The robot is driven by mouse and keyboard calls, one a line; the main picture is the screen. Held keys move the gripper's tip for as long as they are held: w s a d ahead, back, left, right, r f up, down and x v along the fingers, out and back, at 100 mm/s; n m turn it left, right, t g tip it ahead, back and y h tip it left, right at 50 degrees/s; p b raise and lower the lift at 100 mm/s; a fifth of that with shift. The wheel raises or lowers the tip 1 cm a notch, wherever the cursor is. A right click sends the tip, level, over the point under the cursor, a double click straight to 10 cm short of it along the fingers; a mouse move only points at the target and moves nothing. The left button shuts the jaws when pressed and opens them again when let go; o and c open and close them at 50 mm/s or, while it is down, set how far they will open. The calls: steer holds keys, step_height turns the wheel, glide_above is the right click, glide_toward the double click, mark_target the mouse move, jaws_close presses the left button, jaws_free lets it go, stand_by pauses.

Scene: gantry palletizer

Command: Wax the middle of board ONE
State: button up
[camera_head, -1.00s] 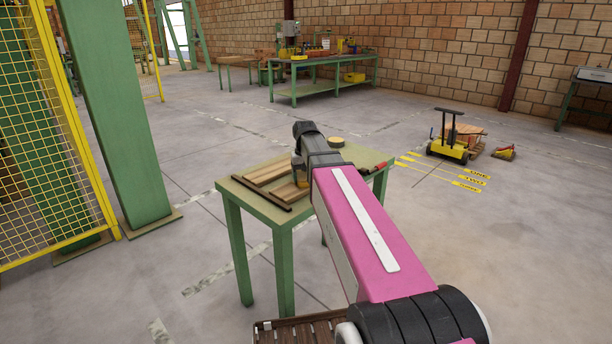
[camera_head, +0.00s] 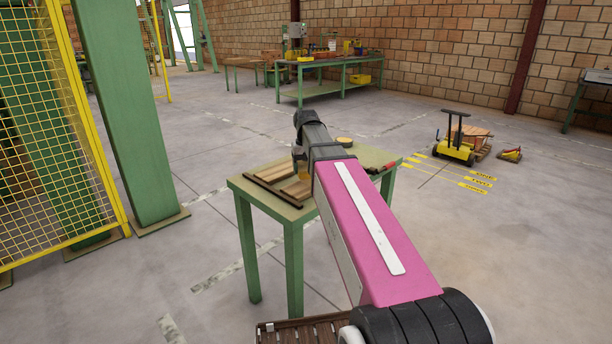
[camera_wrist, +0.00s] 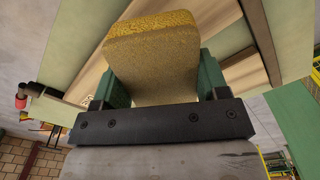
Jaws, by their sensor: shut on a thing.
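My gripper (camera_wrist: 160,88) is shut on a yellow, sponge-like block (camera_wrist: 152,62), held between its green fingers. In the head view the block (camera_head: 303,173) shows small and partly hidden under my wrist, over the boards. Two light wooden boards lie side by side on the green worktable (camera_head: 272,207): a left board (camera_head: 272,173) and a right board (camera_head: 294,189), partly covered by my arm. Dark strips border them. In the wrist view, wood (camera_wrist: 88,82) shows behind the block. I cannot tell whether the block touches a board, or read a board number.
A round yellow tin (camera_head: 344,141) and a red-handled tool (camera_head: 388,166) lie on the worktable. Yellow floor labels (camera_head: 478,181) and a yellow cart (camera_head: 457,150) are to the right. A green post (camera_head: 125,130) and yellow mesh fence (camera_head: 45,150) stand left.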

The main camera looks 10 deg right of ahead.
mark_target(306, 165)
steer(key=shift+r, duration=1.65)
